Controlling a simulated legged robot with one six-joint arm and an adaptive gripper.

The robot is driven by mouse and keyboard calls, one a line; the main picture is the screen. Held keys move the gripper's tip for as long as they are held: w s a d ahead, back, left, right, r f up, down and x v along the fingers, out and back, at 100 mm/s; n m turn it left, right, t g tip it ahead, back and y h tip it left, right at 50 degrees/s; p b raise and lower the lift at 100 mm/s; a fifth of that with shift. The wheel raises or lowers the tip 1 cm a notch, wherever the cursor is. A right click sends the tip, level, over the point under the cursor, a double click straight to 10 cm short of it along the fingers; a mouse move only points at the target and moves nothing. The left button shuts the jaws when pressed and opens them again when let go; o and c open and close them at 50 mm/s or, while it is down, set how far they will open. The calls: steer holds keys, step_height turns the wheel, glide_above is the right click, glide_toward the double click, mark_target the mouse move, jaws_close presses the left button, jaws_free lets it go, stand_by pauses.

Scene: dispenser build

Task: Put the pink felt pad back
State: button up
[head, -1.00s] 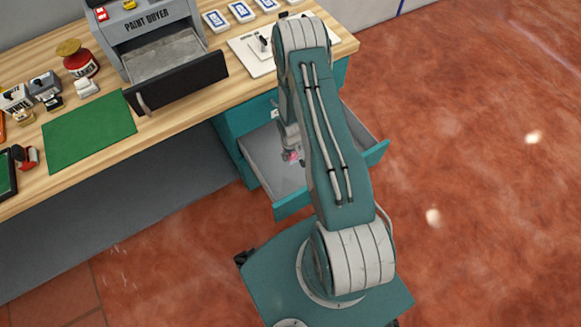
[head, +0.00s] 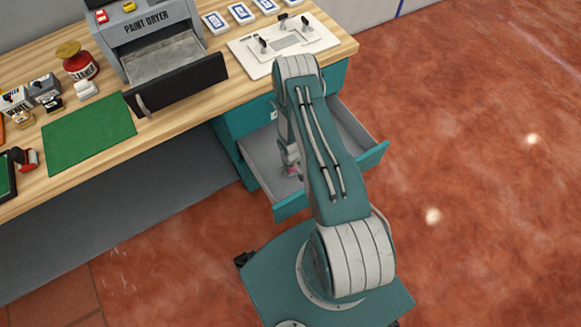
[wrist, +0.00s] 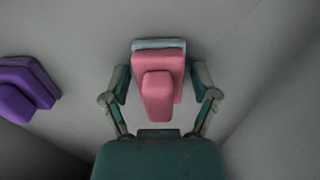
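The pink felt pad (wrist: 157,85) is a pink block with a raised grip and a pale blue-grey layer along its far edge. It is inside the open drawer (head: 262,160) of the teal cabinet. In the wrist view my gripper (wrist: 161,82) has its two fingers spread on either side of the pad, with a narrow gap at each side. In the head view my gripper (head: 290,160) is down in the drawer, mostly hidden by my arm, with a bit of pink at its tip.
A purple pad (wrist: 28,88) lies in the drawer to the left. The drawer walls are close around my gripper. Above, the wooden worktop holds a paint dryer (head: 150,30) with its tray pulled out, a green mat (head: 88,132) and a white fixture board (head: 290,45).

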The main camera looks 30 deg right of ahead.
stand_by(0.4)
steer(key=r, duration=1.2)
steer(key=shift+a, duration=0.25)
steer(key=w+a+r+t, duration=0.1)
steer(key=a+r, duration=0.1)
steer(key=r, duration=1.4)
steer(key=w+a+r+t, duration=0.1)
steer(key=a+r, duration=0.2)
steer(key=r, duration=1.3)
steer(key=s+a+r+t, duration=0.1)
steer(key=s+a+r, duration=0.2)
steer(key=s+r, duration=0.6)
steer(key=s+a+r+t, duration=0.2)
steer(key=s+a+r, duration=0.2)
steer(key=s+r, duration=0.6)
steer(key=shift+s+a+r, duration=0.15)
steer(key=shift+s+r, duration=0.05)
steer(key=shift+s, duration=0.65)
steer(key=shift+m, duration=0.3)
